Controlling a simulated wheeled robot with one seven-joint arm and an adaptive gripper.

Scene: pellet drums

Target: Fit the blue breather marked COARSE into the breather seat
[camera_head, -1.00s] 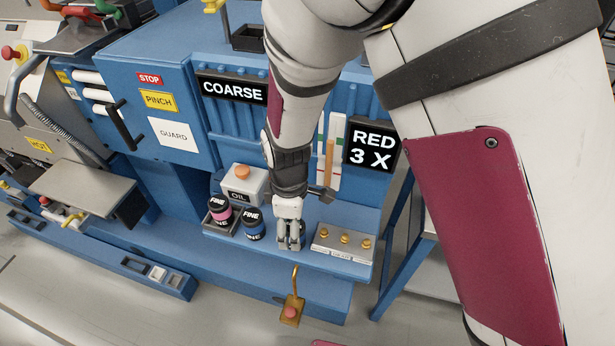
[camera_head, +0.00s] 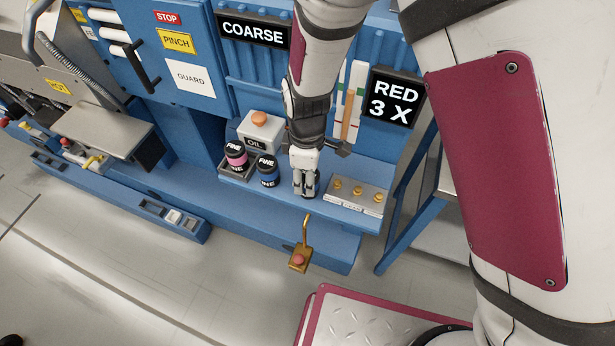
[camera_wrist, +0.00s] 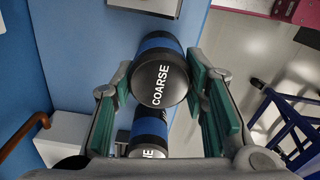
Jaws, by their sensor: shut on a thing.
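The blue breather (camera_wrist: 148,45) has a black cap reading COARSE. In the wrist view it stands between the green pads of my gripper (camera_wrist: 166,98), which is shut on it. In the head view my gripper (camera_head: 306,190) points down at the blue shelf, and its fingers hide the breather. I cannot tell whether the breather touches the shelf. A blue breather marked FINE (camera_head: 268,171) stands just left of my gripper; it also shows partly in the wrist view (camera_wrist: 149,125). I cannot make out the breather seat for certain.
A pink breather marked FINE (camera_head: 236,158) stands in a small tray at the left. Behind are a white OIL box (camera_head: 258,130) and a COARSE sign (camera_head: 253,30). A metal block with gold knobs (camera_head: 355,196) sits right of my gripper.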

